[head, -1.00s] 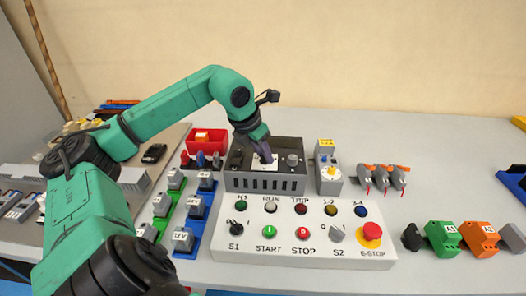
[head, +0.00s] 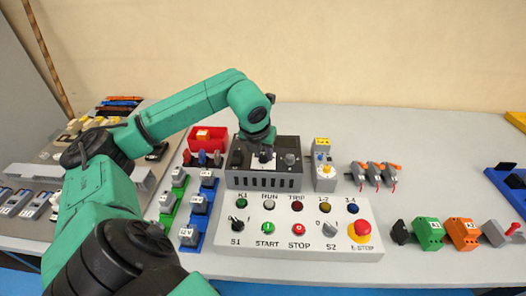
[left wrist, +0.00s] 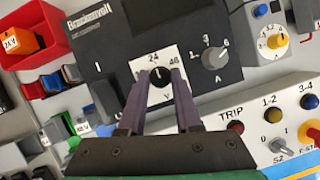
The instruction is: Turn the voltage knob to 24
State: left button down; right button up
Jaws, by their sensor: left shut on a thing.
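The dark power supply (head: 237,180) stands behind the control panel. In the left wrist view its voltage knob (left wrist: 160,75) sits on a white dial plate (left wrist: 143,60) marked 24 at the top, 48 at the right and V below. My left gripper (left wrist: 161,80) is shut on this black knob, a finger on each side. The knob's white pointer line seems to point up toward 24, but it is small. In the head view my left gripper (head: 264,150) reaches down to the dial plate and hides the knob. My right gripper is not in view.
The grey ampere knob (left wrist: 214,54) is right of the voltage knob. A red bin (head: 208,139) stands behind left, a grey device with a yellow dial (head: 325,172) to the right. The control panel (head: 283,243) with several buttons lies in front.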

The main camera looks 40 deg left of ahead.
pick_arm(q)
jog(key=shift+r, duration=0.1)
jog(key=c, duration=0.6)
grip_release()
jog(key=shift+r, duration=0.3)
jog(key=p+v, duration=0.1)
jog(key=v, duration=1.3)
jog(key=shift+s+f+p, duration=0.15)
jog(key=shift+s+p, duration=0.05)
jog(key=shift+p, duration=0.1)
jog(key=shift+d, duration=0.1)
